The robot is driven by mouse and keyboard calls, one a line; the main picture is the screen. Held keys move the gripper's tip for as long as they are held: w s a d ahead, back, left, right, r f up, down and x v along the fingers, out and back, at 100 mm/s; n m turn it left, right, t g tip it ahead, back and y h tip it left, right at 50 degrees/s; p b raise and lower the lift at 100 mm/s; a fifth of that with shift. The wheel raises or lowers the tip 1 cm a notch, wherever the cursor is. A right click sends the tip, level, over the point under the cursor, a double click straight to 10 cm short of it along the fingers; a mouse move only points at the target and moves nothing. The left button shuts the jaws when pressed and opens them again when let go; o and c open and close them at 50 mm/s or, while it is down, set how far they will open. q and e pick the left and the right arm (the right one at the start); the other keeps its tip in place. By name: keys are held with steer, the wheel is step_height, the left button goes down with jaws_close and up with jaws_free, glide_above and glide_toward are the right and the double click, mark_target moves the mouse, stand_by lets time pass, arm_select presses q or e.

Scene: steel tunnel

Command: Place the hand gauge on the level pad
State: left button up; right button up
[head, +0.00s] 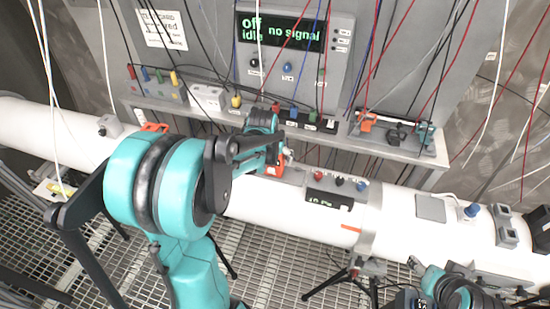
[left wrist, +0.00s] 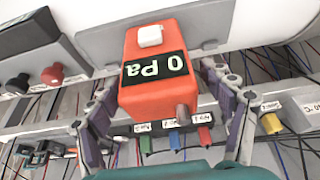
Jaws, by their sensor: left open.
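The hand gauge is an orange box with a black screen reading "0 Pa"; it fills the middle of the left wrist view (left wrist: 150,100). In the head view only a small orange part of it (head: 274,170) shows beyond my left gripper (head: 272,152). My left gripper is open, with one finger on each side of the gauge; contact is unclear. A flat grey plate (head: 431,208) on the white pipe at the right may be the level pad; it looks bare. Part of my right arm or gripper (head: 458,292) shows at the lower right, its jaws unclear.
A white pipe (head: 260,205) runs across above a grating floor. Behind it stands a grey console with a "no signal" screen (head: 285,32) and a shelf (head: 350,135) of coloured plugs. Several cables hang down. A knob block (head: 335,187) and a blue knob (head: 472,210) sit on the pipe.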

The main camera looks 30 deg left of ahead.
mark_target(271, 169)
arm_select(q)
steer(key=v, duration=0.7)
steer(key=shift+s+r, duration=0.1)
steer(key=shift+s, duration=0.05)
steer(key=s+d+r+m+t+h, duration=0.1)
steer(key=s+d+r+m+t, duration=0.1)
steer(key=s+d, duration=1.2)
steer(key=shift+s+d+m+t, duration=0.3)
steer(key=shift+s+t, duration=0.1)
steer(key=shift+s, duration=0.05)
step_height(271, 169, down, 26)
steer(key=b, duration=2.5)
